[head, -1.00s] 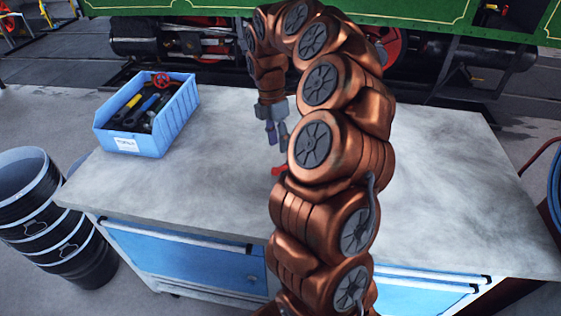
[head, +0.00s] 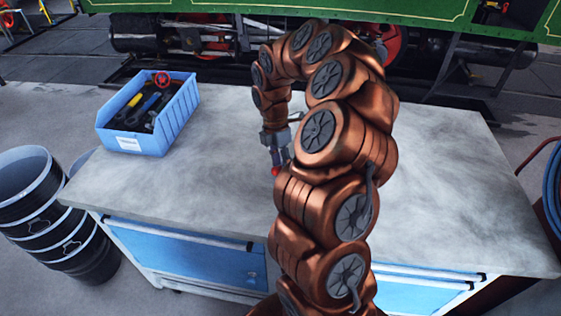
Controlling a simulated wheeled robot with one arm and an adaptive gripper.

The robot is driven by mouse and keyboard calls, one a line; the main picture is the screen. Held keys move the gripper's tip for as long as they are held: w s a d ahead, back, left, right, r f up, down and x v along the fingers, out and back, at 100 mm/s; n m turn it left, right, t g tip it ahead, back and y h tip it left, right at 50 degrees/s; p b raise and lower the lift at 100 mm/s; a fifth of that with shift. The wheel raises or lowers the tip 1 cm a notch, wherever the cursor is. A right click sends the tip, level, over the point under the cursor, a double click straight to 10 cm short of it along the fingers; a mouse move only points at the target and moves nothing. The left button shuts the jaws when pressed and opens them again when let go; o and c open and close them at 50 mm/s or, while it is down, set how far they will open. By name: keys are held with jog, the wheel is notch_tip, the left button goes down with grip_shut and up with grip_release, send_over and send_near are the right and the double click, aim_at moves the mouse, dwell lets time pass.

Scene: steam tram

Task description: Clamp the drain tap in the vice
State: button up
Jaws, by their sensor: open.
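A small red part (head: 275,171), which may be the drain tap's handle, shows at the tip of my gripper on the workbench (head: 215,185). The rest of that part is hidden behind my gripper and arm. My gripper (head: 275,160) is open and points down at the bench top, with its fingertips right at the red part. I cannot tell whether they touch it. No vice shows in the head view; my arm covers part of the bench.
A blue bin (head: 134,141) of tools, with a red handwheel (head: 161,79) in it, stands on the bench's left. Black buckets (head: 50,215) stand on the floor at left. A green vehicle (head: 190,7) is behind. The bench's right side is clear.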

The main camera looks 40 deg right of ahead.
grip_shut()
jog(key=shift+w+f+m+b, duration=0.1)
jog(key=shift+m+b, duration=0.2)
jog(key=shift+b, duration=0.05)
jog(key=shift+w+d+f+m+y+b, duration=0.1)
jog(key=shift+w+m+y+b, duration=0.2)
jog(key=shift+m+b, duration=0.65)
jog(key=m+b, duration=0.3)
jog(key=shift+w+d+m+y, duration=0.25)
jog(key=shift+w+m+y, duration=0.05)
jog(key=shift+w+m, duration=0.05)
jog(key=m+b, duration=0.1)
jog(key=m, duration=0.1)
jog(key=d+m+b, duration=0.1)
jog(key=m+b, duration=0.1)
jog(key=w+m+t+b, duration=0.1)
jog(key=m+b, duration=0.1)
jog(key=shift+d+y, duration=0.25)
jog(key=shift+y, duration=0.15)
jog(key=m+b, duration=0.2)
jog(key=m, duration=0.1)
jog(key=shift+d+m+t+b, duration=0.3)
jog(key=shift+d+t+b, duration=0.1)
jog(key=shift+d+r+m+t+b, duration=0.1)
jog(key=shift+d+m+t+b, duration=0.1)
jog(key=shift+m+b, duration=0.45)
jog(key=shift+d+r+m+t+b, duration=0.1)
jog(key=shift+d+m+b, duration=0.15)
jog(key=shift+m, duration=0.7)
